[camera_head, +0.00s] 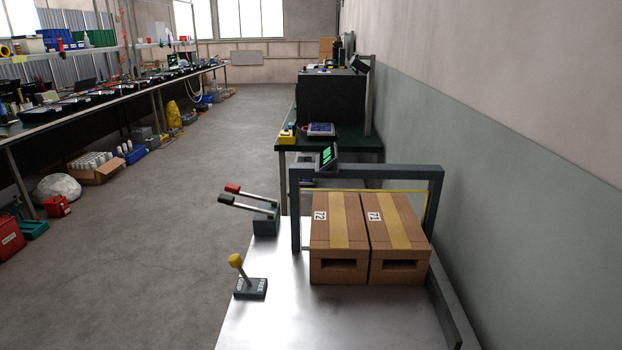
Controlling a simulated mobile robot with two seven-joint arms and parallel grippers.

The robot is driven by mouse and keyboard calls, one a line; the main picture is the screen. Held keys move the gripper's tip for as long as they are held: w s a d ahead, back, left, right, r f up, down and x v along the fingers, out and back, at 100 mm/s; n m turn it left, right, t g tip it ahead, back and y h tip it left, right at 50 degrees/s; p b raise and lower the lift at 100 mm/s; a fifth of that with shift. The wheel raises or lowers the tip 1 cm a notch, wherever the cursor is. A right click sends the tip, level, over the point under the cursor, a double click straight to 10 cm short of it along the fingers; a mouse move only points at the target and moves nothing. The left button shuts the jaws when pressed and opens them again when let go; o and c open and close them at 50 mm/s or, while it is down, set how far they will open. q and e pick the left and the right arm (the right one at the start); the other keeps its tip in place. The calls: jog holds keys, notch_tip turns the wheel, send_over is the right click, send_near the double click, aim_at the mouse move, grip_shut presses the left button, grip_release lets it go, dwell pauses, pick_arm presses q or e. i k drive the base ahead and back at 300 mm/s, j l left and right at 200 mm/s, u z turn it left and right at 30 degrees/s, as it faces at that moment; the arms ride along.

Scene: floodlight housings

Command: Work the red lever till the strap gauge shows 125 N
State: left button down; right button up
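The red-knobbed lever (233,188) angles up to the left from a dark block (266,224) at the left edge of the metal table. A second lever with a black knob (226,198) lies just in front of it, nearly parallel. A small dark display with green markings (327,156), likely the strap gauge, sits on top of the grey frame; its reading is too small to make out. A yellow strap (424,207) runs at the frame, behind two brown boxes marked 72 (345,265) and 71 (401,266). Neither of my grippers shows.
A yellow-knobbed lever (236,261) stands on a labelled black base at the table's front left. The metal table (310,320) is bare in front of the boxes. A wall is close on the right. The floor (165,240) at left is open.

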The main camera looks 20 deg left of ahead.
aim_at(235, 189)
jog(key=u, duration=1.2)
jog(key=i+j+z, duration=0.25)
jog(key=j+z, duration=0.15)
jog(key=i+j+z, duration=0.15)
jog(key=j+z, duration=0.25)
jog(key=j, duration=0.2)
jog(key=i+j+z, duration=0.1)
jog(key=j+z, duration=0.3)
jog(key=j, duration=0.15)
jog(key=j+z, duration=0.4)
jog(key=j, duration=0.15)
